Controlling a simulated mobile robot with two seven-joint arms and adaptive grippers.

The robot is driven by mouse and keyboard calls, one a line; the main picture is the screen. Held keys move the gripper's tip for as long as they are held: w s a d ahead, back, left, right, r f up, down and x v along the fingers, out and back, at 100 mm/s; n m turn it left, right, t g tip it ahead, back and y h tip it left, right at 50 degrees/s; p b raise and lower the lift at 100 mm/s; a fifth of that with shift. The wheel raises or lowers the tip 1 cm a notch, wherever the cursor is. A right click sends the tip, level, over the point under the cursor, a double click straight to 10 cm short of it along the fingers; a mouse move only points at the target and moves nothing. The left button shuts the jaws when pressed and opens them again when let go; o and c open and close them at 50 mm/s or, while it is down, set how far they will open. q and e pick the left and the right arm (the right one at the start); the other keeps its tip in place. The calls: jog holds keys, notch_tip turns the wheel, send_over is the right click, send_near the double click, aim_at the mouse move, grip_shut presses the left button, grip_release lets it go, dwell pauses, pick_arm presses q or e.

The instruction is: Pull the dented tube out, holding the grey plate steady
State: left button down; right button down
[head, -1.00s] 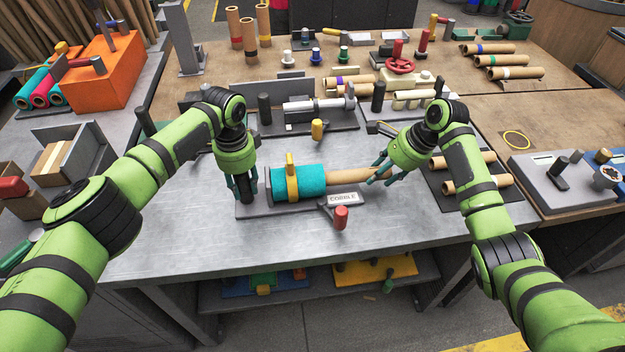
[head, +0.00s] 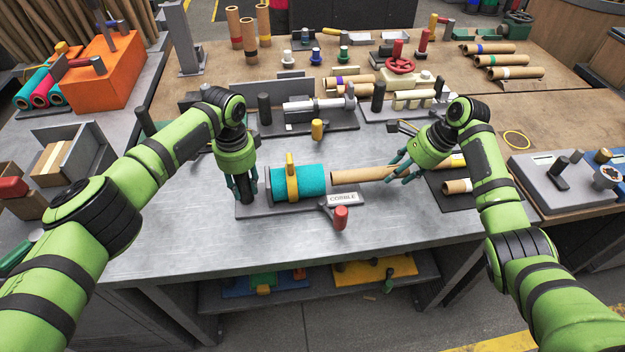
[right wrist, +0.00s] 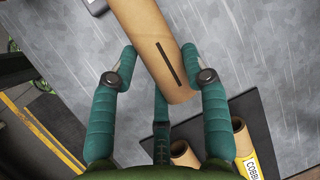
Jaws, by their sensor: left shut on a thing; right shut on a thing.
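My right gripper (head: 400,171) is shut on the tube's right part. In the right wrist view the tube (right wrist: 150,40) sits between the fingers and bears a dark straight mark; I cannot tell if that is the dent. The teal roll rests on the grey plate (head: 285,207) under a yellow clamp (head: 291,180). My left gripper (head: 246,190) is shut on a dark post at the plate's left end.
A dark rack with tubes (head: 458,187) lies close to my right gripper. The bench front is clear.

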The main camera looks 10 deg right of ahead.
pick_arm(q)
jog(key=shift+f, duration=0.1)
pick_arm(e)
jog(key=shift+r, duration=0.1)
jog(key=shift+r, duration=4.2)
pick_arm(q)
grip_release()
jog(key=shift+r, duration=0.25)
pick_arm(e)
jog(key=shift+r, duration=0.1)
pick_arm(q)
jog(key=shift+r+p, duration=1.25)
jog(key=shift+p, duration=0.3)
pick_arm(e)
jog(key=shift+r, duration=1.4)
